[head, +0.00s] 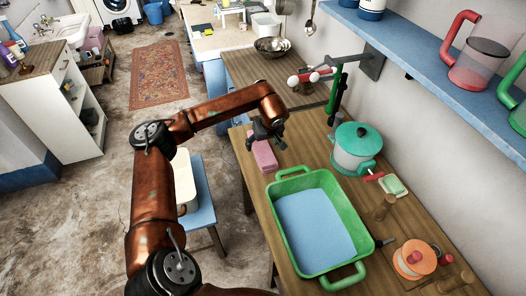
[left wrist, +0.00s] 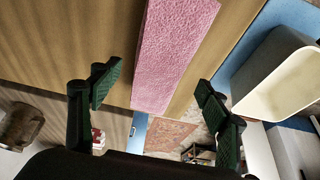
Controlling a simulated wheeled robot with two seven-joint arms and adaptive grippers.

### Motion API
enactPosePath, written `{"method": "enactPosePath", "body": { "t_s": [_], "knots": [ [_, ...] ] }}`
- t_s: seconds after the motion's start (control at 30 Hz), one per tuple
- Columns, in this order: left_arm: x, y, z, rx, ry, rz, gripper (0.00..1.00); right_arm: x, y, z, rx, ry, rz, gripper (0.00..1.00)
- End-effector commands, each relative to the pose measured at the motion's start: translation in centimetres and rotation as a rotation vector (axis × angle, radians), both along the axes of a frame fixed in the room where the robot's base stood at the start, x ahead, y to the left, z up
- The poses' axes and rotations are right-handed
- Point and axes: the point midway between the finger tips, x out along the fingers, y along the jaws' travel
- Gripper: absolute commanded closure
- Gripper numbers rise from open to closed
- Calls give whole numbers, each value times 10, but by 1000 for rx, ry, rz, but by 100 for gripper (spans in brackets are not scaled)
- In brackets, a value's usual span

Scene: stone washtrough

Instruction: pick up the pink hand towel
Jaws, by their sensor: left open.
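The pink hand towel (head: 264,156) is a folded, long block lying on the wooden table, behind the green tub. My left gripper (head: 266,134) is just above its far end in the head view, where the gripper partly covers the towel. In the left wrist view the towel (left wrist: 176,50) has a rough, fluffy face and runs from the top edge down between the two open fingers of the gripper (left wrist: 158,88). Clear gaps show between the towel and each finger there. Nothing is held. My right gripper is in neither view.
The green tub (head: 340,263) stands in front of the towel, and a white pot with a green lid (head: 357,148) stands to its right. A green stand with red-and-white parts (head: 333,92) rises behind. A blue stool (head: 203,196) with a cream container (head: 185,182) is left of the table.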

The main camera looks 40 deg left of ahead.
Motion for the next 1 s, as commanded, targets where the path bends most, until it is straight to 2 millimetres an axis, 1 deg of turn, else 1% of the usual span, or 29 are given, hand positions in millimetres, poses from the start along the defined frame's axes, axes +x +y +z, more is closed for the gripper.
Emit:
{"method": "enactPosePath", "body": {
  "t_s": [0.2,0.3,0.4,0.57,1.0],
  "knots": [
    [5,6,-33,-2,4,-1,30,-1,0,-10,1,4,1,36],
    [7,10,-43,-2,3,-1,30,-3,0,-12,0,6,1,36],
    [8,12,-46,-2,1,-1,30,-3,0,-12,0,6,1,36],
    [8,12,-45,-1,0,-1,30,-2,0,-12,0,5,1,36],
    [8,12,-45,-1,0,-2,61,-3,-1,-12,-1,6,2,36]
  ]
}}
